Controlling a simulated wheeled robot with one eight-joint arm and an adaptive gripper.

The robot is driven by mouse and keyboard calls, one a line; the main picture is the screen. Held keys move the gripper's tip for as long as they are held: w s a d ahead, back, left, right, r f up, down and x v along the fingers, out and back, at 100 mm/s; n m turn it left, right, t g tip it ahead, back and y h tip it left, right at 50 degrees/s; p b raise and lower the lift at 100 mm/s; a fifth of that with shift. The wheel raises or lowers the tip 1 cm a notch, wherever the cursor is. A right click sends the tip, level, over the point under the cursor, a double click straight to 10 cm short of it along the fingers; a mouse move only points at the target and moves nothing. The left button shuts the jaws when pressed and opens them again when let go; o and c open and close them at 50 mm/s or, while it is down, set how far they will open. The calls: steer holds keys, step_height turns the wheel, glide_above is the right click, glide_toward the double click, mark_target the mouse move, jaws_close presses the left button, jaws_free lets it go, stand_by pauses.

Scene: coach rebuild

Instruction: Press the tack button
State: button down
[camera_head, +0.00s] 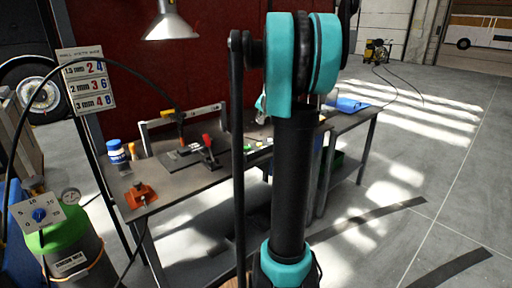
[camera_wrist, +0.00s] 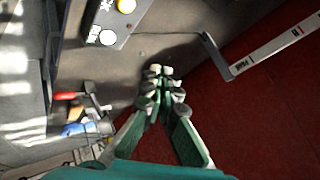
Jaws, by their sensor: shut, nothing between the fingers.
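In the wrist view a grey control box (camera_wrist: 125,22) lies at the top edge on the bench. It has a yellow round button (camera_wrist: 126,5) and a white round button (camera_wrist: 108,37); I cannot read which is the tack button. My gripper (camera_wrist: 161,70) is shut and empty, with its green fingers pointing toward the bench, below and right of the box in the picture and apart from it. In the head view my arm hides the gripper. The grey workbench (camera_head: 180,190) stands behind my arm.
A clamp with a red handle (camera_head: 208,143), an orange block (camera_head: 140,195) and a blue-capped jar (camera_head: 117,152) are on the bench. A lamp (camera_head: 170,25) hangs above. A green gas cylinder (camera_head: 65,235) stands at left. A pale rail (camera_wrist: 275,45) lies near my gripper.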

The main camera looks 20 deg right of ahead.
mark_target(260, 144)
steer(key=shift+f, duration=0.15)
steer(key=shift+f, duration=4.25)
steer(key=shift+f, duration=0.2)
steer(key=shift+f, duration=0.2)
steer(key=shift+f, duration=0.5)
steer(key=shift+r, duration=0.9)
steer(key=shift+r, duration=0.1)
steer(key=shift+r, duration=2.45)
